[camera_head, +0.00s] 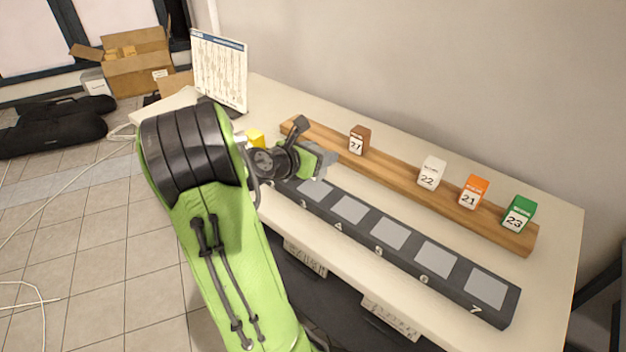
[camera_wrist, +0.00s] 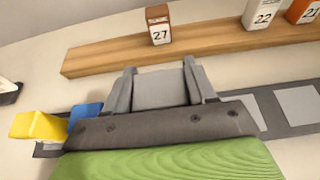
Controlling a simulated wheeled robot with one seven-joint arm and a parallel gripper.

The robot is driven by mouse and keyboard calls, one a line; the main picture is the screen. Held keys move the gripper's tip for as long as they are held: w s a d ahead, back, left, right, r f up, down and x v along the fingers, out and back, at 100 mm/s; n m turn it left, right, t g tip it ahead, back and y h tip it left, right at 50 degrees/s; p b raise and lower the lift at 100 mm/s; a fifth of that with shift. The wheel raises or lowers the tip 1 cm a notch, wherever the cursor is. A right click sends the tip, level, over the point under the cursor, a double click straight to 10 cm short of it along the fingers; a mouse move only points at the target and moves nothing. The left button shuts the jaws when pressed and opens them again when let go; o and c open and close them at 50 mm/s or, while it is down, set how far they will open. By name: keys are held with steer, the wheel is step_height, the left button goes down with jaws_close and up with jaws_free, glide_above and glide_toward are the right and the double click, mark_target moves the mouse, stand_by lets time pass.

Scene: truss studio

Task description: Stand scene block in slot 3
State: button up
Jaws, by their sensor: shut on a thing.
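My gripper (camera_head: 322,163) is shut above the dark strip, near slot 3. In the wrist view, a plain grey block (camera_wrist: 160,88) shows between its grey fingers. Its label is not visible, so I cannot tell its name. The dark numbered strip (camera_head: 452,290) has light grey slot pads. Slot 3's pad (camera_head: 315,190) is partly covered by my gripper; the pads marked 4 to 7 are bare. A yellow block (camera_wrist: 38,125) and a blue block (camera_wrist: 85,112) are at the strip's left end. Gripper parts hide the strip directly below.
A wooden ledge (camera_head: 395,174) behind the strip holds a brown block 27 (camera_head: 359,140), white block 22 (camera_head: 432,173), orange block 21 (camera_head: 473,192) and green block 23 (camera_head: 518,214). A printed board (camera_head: 218,70) stands at the table's left end. The table's right end is clear.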

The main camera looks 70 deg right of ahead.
step_height(320, 180, down, 5)
steer(key=shift+r+b, duration=0.1)
steer(key=shift+b, duration=0.9)
steer(key=shift+r, duration=0.2)
steer(key=o, duration=1.1)
steer(key=shift+f, duration=0.15)
